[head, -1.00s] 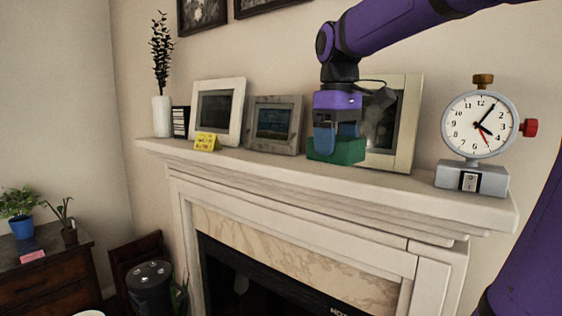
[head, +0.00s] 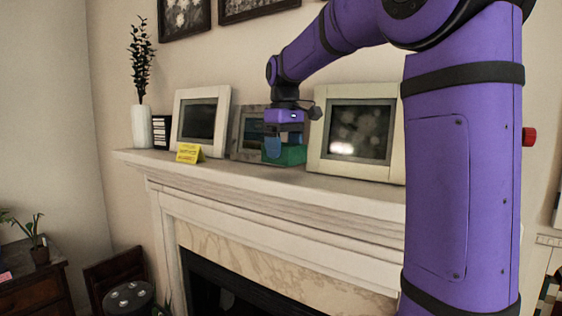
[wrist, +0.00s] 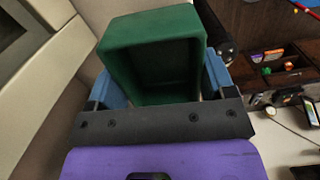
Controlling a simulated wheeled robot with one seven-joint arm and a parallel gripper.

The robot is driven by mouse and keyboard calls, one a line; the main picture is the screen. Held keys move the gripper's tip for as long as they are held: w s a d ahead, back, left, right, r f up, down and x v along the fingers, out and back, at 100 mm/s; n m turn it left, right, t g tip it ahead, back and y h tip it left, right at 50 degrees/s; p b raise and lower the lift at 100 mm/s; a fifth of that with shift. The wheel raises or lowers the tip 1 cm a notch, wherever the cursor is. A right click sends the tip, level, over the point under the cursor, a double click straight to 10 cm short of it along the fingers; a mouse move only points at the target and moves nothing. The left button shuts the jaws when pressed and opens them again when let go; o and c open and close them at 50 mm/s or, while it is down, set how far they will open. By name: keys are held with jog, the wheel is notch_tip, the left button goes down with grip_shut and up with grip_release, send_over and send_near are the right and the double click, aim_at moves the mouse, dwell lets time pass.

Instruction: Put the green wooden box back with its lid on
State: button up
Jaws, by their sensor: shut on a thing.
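The green wooden box (head: 292,155) is in my gripper (head: 285,143), at the mantel in front of the middle grey picture frame. In the wrist view the box (wrist: 152,40) is an open, empty-looking green box between the two blue fingers of my gripper (wrist: 163,84), which are shut on it. Its open side faces the wrist camera, with no lid on that side. I cannot tell whether its bottom touches the mantel. No separate lid is seen in either view.
The white mantel (head: 225,172) carries a yellow card (head: 188,153), a left picture frame (head: 202,121), a grey frame (head: 246,130) and a large cream frame (head: 317,150). A white vase (head: 141,127) stands at the far left. My arm covers the mantel's right end.

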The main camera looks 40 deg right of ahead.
jog(key=shift+w+d, duration=0.2)
jog(key=shift+w, duration=0.65)
jog(key=shift+w+f, duration=0.1)
jog(key=shift+f, duration=1.7)
jog(key=shift+f, duration=0.15)
jog(key=o, duration=1)
jog(key=shift+o, duration=0.2)
